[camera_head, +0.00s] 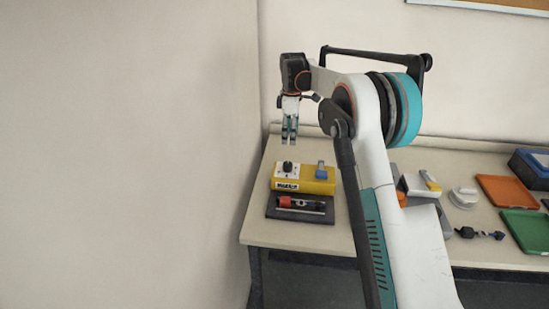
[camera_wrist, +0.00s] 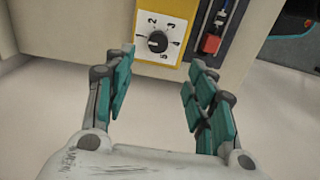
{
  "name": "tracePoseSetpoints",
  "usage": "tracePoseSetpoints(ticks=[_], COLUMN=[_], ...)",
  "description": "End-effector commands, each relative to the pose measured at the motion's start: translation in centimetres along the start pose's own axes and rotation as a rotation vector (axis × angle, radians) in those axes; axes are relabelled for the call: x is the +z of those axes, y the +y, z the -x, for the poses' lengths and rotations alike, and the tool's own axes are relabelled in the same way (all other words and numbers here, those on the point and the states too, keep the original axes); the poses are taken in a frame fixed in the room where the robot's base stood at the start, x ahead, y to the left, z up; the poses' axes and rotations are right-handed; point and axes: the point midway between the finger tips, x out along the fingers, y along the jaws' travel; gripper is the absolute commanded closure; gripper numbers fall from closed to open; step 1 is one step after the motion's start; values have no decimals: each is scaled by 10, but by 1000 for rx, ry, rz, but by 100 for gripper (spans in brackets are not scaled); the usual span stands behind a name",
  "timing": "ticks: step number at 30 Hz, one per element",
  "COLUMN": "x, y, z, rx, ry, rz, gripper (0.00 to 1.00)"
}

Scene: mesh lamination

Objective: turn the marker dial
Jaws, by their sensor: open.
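The marker unit (camera_head: 320,185) is a yellow box near the left end of the table. Its black dial (camera_head: 287,166) sits on a white plate at the box's left. In the wrist view the dial (camera_wrist: 157,41) is a round black knob with numbers around it. My gripper (camera_head: 289,142) points down above and behind the box, apart from it. In the wrist view my gripper (camera_wrist: 157,82) is open and empty, with teal finger pads on either side and the dial beyond the fingertips.
A dark tray (camera_head: 300,217) with a red-ended tool lies in front of the box. A blue-grey switch (camera_head: 320,170) stands on the box's right. Orange (camera_head: 506,194) and green (camera_head: 524,224) trays lie farther right. A wall stands close on the left.

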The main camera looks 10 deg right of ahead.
Motion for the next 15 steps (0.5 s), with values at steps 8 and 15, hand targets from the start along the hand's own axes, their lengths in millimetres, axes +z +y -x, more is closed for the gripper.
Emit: tracePoseSetpoints(ticks=[8,15], x=[-1,-1], y=[3,3], z=[-22,-67], rx=[-9,-8], ry=[-3,-3], rz=[17,16], gripper=[49,49])
